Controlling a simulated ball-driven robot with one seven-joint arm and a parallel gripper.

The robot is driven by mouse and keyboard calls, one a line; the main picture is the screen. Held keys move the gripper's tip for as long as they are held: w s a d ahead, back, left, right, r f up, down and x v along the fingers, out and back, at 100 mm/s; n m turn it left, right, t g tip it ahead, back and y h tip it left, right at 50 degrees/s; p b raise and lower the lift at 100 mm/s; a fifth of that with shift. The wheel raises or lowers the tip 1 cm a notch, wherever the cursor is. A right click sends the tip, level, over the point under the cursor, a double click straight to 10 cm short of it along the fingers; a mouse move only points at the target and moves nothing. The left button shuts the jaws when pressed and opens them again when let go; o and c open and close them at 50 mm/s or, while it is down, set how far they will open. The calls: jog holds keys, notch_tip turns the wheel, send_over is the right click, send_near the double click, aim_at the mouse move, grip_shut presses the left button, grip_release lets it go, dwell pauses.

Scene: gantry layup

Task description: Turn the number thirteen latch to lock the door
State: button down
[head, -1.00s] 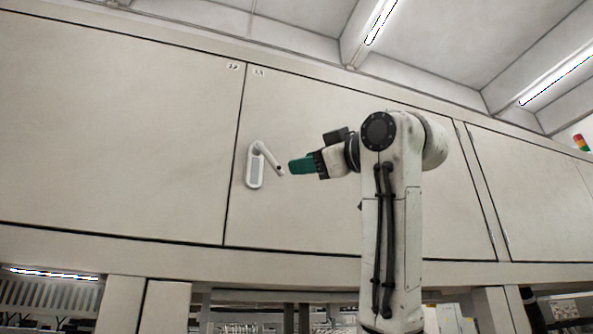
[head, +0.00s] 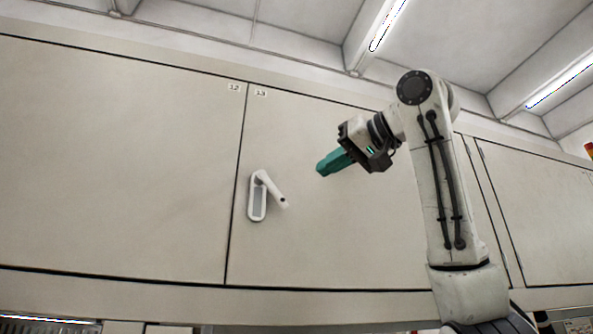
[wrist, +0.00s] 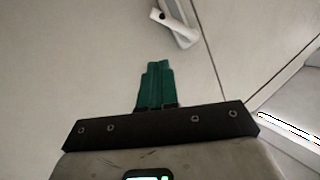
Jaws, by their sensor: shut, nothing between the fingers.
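The number thirteen latch (head: 258,198) is a white lever on an oval plate near the left edge of the door marked 13 (head: 330,240). Its lever slants down to the right from the top of the plate. The latch also shows at the top of the wrist view (wrist: 180,28). My gripper (head: 322,170) has green fingers, shut and empty. In the head view it is up and to the right of the lever's end, apart from it. In the wrist view the closed fingers (wrist: 154,70) point toward the latch, with a gap between.
A door marked 12 (head: 120,160) lies to the left, across a dark seam. More panels (head: 530,210) are on the right. Bright ceiling lights (head: 388,25) hang above. The door face around the latch is clear.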

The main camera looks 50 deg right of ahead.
notch_tip(320, 180, up, 4)
jog(key=s+f+m+g+p, duration=0.1)
jog(key=s+m+g+p, duration=0.15)
jog(key=m, duration=0.55)
send_near(271, 191)
jog(key=shift+w+d+f, duration=1.3)
jog(key=shift+w+d, duration=0.55)
jog(key=shift+w, duration=0.6)
jog(key=shift+p, duration=0.4)
